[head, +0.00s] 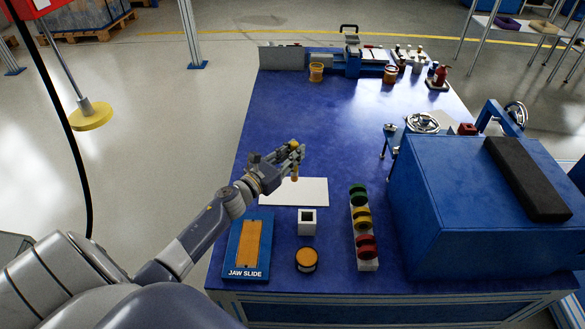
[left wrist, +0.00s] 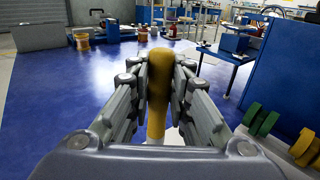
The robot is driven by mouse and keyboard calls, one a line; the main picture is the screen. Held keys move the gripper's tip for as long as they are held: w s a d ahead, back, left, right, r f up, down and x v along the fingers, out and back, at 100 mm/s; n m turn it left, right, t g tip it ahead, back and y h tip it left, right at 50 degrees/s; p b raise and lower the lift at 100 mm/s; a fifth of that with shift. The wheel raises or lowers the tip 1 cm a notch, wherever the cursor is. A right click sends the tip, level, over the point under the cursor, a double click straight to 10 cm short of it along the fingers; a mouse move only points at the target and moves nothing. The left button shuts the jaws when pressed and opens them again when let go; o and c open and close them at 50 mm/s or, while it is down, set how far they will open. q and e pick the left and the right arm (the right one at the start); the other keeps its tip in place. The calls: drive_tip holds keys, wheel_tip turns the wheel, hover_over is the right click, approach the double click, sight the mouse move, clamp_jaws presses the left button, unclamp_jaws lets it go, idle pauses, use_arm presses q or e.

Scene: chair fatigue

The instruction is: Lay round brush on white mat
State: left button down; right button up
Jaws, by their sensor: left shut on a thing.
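My left gripper (head: 292,155) is shut on the round brush (head: 295,174), over the far part of the white mat (head: 312,194). In the left wrist view, the brush (left wrist: 158,85) stands upright between the two fingers (left wrist: 159,88). It has a rounded brown-yellow upper end and a paler lower part. Its lower end is small in the head view, and I cannot tell whether it touches the mat. The mat lies flat on the blue table, partly hidden by my arm and gripper. My right gripper is not in view.
Near the mat are a white square holder (head: 307,222), an orange-topped round tin (head: 306,259), a jaw slide board (head: 248,246) and a rack of coloured rings (head: 362,228). A large blue machine (head: 460,205) stands at right.

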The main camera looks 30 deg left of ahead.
use_arm(q)
wheel_tip(320, 180, down, 5)
drive_tip(key=shift+r+b, duration=0.15)
drive_tip(key=shift+b, duration=0.75)
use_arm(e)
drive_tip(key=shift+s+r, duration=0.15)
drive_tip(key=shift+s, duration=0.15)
use_arm(q)
drive_tip(key=c, duration=1.5)
unclamp_jaws()
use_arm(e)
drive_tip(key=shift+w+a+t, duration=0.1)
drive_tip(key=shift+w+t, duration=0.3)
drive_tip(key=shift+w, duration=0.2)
